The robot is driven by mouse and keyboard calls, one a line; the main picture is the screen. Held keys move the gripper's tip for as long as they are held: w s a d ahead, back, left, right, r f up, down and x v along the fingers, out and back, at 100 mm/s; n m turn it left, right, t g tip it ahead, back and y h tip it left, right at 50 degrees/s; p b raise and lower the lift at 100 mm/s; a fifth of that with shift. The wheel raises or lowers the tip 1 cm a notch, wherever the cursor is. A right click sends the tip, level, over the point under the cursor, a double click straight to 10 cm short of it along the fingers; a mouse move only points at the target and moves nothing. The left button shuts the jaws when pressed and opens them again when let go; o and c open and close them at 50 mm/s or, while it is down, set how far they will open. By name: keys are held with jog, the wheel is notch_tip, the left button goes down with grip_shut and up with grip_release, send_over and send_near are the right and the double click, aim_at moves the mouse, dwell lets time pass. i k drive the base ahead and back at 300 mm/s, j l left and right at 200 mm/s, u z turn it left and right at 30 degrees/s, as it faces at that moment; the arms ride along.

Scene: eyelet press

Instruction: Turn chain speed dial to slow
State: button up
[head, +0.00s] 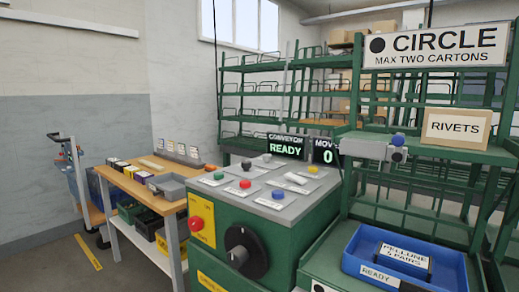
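A green control cabinet (285,250) with a grey sloped top panel (255,208) stands at the centre. A large black round dial (247,252) sits on its front face; its setting and any label naming it as chain speed are not readable. The top panel carries a green button (218,176), a red one (245,184), a blue one (278,194), a black knob (246,165), a yellow button (312,170) and a pale lever-like part (296,179), with labels too small to read. My gripper does not show in the head view.
A red button on a yellow plate (196,223) is left of the dial. Displays read READY (286,148) and 0 (327,156). A wooden workbench (140,187) stands left, green racks (260,90) behind. A blue tray (405,262) and grey device (364,150) are right.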

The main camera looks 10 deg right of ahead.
aim_at(267, 157)
jog(key=i+z, duration=0.1)
jog(key=i, duration=0.45)
jog(key=i+j+z, duration=0.15)
jog(key=i, duration=0.35)
jog(key=i+j+z, duration=0.1)
jog(key=i, duration=0.4)
